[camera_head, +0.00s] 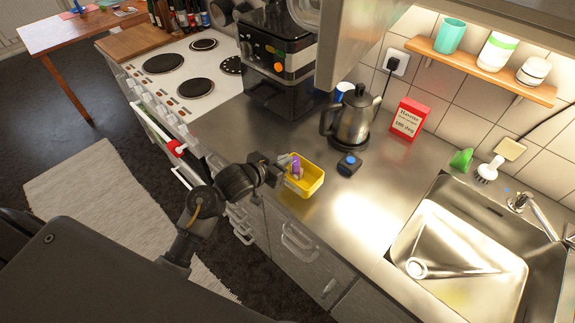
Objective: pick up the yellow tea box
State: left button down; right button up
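A small yellow open-topped box (313,188) stands on the steel counter near its front edge, left of the black-and-blue object. Something purple and small (296,163) shows inside it, toward its left side. My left gripper (284,167) reaches in from the left at the box's left rim. Its fingertips are small and overlap the box in the picture, so I cannot tell whether they touch it or are open or shut. My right gripper is not in view.
A kettle (352,120) and a small dark object with a blue top (349,163) stand behind and right of the box. A red box (409,118) stands by the tiled wall. The sink (470,262) is at right, the white stove (190,75) at left.

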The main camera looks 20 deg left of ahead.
pick_arm(q)
jog(key=d+r+v, duration=0.1)
jog(key=v, duration=0.6)
jog(key=d+r+v, duration=0.1)
jog(key=v, duration=0.6)
jog(key=shift+s+d+r, duration=0.15)
jog(key=shift+s+r, duration=0.1)
jog(key=shift+r, duration=0.2)
jog(key=shift+d, duration=0.1)
